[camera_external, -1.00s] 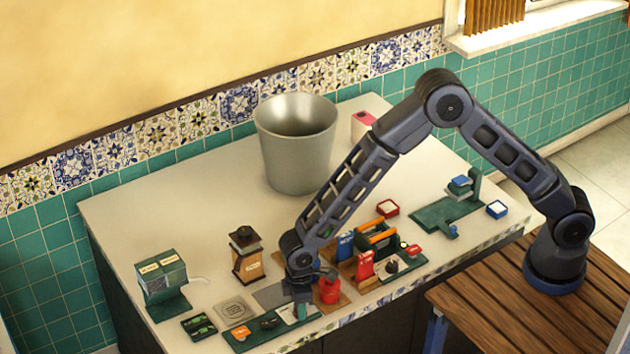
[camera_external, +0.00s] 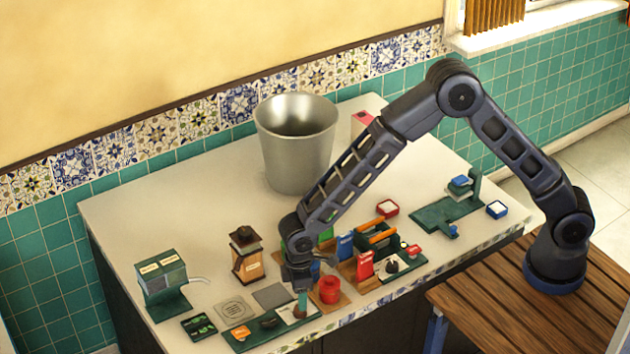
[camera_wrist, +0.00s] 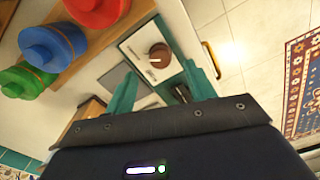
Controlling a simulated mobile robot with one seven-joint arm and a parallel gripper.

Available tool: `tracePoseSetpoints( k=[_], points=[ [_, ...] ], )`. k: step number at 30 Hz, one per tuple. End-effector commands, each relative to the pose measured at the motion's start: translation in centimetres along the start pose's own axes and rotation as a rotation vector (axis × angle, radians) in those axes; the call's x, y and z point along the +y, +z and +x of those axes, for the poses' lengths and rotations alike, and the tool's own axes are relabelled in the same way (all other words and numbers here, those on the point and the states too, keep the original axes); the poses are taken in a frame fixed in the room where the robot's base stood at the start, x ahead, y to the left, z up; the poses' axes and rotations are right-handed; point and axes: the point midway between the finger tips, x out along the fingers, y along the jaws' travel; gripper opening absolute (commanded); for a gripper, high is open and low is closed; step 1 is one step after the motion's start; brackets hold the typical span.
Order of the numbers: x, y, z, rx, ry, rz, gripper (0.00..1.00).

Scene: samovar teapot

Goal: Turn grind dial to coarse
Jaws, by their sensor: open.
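The grind dial (camera_wrist: 159,55) is a round brown knob with a short white mark pointing left in the wrist view. It sits on a white panel (camera_wrist: 136,45) in a dark green board (camera_external: 250,337) near the counter's front edge. My gripper (camera_wrist: 160,70) is open, its two teal fingers to either side of the dial, and nothing is held. In the external view my gripper (camera_external: 302,297) points down over the panel end of the board. Whether the fingers touch the dial cannot be told. Any scale marks are too small to read.
Red (camera_wrist: 97,8), blue (camera_wrist: 52,45) and green (camera_wrist: 27,80) lidded canisters stand on a wooden board close beside my gripper. A brown-topped grinder (camera_external: 246,255), a green dispenser (camera_external: 161,283) and a large metal bucket (camera_external: 296,160) stand farther off. The back-left counter is clear.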

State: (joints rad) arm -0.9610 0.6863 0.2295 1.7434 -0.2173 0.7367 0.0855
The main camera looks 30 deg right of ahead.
Motion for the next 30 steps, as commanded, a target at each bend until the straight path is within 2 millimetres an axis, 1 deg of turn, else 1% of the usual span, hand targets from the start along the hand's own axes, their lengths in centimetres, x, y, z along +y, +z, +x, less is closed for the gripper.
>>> tracePoseSetpoints(
  k=[1, 6, 12, 16, 30],
  points=[
    [0.0, -0.1, -1.1, 0.004, 0.0, 0.0, 0.55],
    [0.0, -0.1, -3.8, 0.003, -0.001, 0.001, 0.55],
    [0.0, 0.0, -5.5, 0.001, -0.001, 0.002, 0.55],
    [0.0, 0.0, -5.8, -0.001, -0.001, 0.001, 0.55],
    [0.1, 0.1, -5.8, 0.0, 0.0, 0.002, 0.55]
  ],
)
